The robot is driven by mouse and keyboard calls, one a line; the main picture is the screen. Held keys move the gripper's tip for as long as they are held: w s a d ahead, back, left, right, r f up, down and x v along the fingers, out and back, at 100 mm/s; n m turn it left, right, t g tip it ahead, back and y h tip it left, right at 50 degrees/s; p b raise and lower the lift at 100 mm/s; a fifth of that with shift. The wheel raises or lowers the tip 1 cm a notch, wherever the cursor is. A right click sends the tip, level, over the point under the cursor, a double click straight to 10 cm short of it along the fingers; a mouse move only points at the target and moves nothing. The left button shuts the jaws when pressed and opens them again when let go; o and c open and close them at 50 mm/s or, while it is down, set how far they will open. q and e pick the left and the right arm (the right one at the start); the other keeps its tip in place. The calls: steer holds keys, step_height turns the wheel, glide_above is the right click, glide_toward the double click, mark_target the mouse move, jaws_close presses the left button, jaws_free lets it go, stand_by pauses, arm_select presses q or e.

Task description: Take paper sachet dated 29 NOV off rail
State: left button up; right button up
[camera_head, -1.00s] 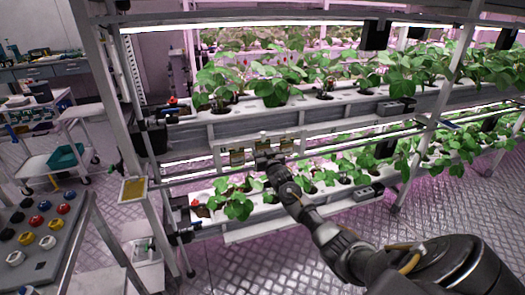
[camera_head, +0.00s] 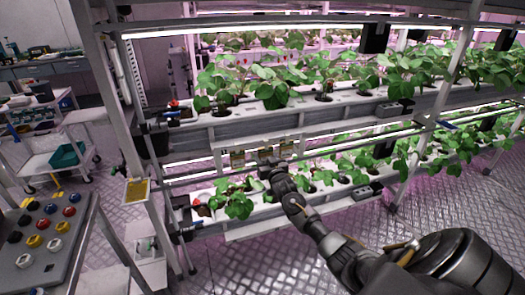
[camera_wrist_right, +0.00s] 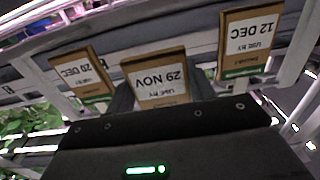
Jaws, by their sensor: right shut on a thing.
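The brown-edged paper sachet reading 29 NOV (camera_wrist_right: 155,79) is in the middle of the right wrist view, its print upside down. My right gripper (camera_wrist_right: 160,100) is shut on its lower part in that view. Sachets reading 20 DEC (camera_wrist_right: 80,76) and 12 DEC (camera_wrist_right: 247,42) stand on either side, apart from the gripper. In the head view three small sachets line the pale rail (camera_head: 219,160), and my right gripper (camera_head: 269,168) is at the middle one (camera_head: 264,154). The dates are too small to read there. Whether the held sachet is clear of the rail cannot be told. My left gripper is not in view.
Leafy plants grow in the upper trough (camera_head: 222,128) above the rail and in a lower trough (camera_head: 270,226) below. A rack post (camera_head: 120,120) stands at left. A button panel (camera_head: 40,240) is at lower left, with a trolley (camera_head: 50,160) behind. Floor at front is open.

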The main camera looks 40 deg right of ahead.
steer(key=p+v, duration=0.4)
steer(key=v, duration=0.1)
steer(key=shift+s+a, duration=0.15)
steer(key=shift+s, duration=0.15)
stand_by(0.7)
